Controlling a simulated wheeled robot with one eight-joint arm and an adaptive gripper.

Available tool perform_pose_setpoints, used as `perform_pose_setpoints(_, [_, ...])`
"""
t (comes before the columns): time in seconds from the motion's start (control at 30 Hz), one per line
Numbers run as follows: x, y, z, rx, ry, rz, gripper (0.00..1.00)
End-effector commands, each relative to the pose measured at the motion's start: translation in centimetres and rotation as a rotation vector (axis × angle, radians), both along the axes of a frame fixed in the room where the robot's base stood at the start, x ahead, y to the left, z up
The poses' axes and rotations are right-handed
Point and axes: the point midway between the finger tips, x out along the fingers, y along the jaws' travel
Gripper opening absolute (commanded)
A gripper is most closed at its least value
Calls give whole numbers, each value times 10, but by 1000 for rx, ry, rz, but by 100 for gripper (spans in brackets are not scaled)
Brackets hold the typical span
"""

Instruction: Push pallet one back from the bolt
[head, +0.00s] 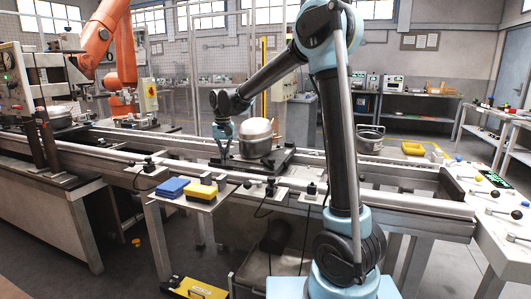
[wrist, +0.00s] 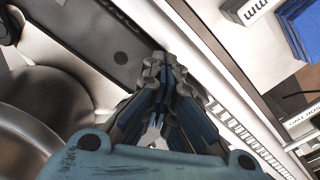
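A dark pallet (head: 280,161) sits on the conveyor and carries a grey, rounded compressor (head: 256,138). My gripper (head: 222,150) points down at the pallet's left end, beside the compressor. In the wrist view, the fingers of my gripper (wrist: 165,65) come together at the tips with nothing visible between them. The dark pallet surface (wrist: 85,30) with a round spot lies beyond and left of them, and the compressor's grey shell (wrist: 60,90) is at the left. I cannot tell whether the fingertips touch the pallet. I cannot make out the bolt or pallet numbers.
Pale conveyor rails (head: 110,155) run along both sides of the pallet. A small side table in front holds a blue block (head: 172,187) and a yellow block (head: 202,191). Another compressor (head: 60,115) stands at the left, near an orange robot arm (head: 120,50). A metal pot (head: 369,138) stands to the right.

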Motion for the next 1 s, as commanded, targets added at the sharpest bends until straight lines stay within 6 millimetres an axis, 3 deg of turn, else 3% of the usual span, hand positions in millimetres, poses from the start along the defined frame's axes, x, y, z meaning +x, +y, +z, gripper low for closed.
perform_pose_setpoints(1.0, [25, 52, -5, -3, -12, -5, 0])
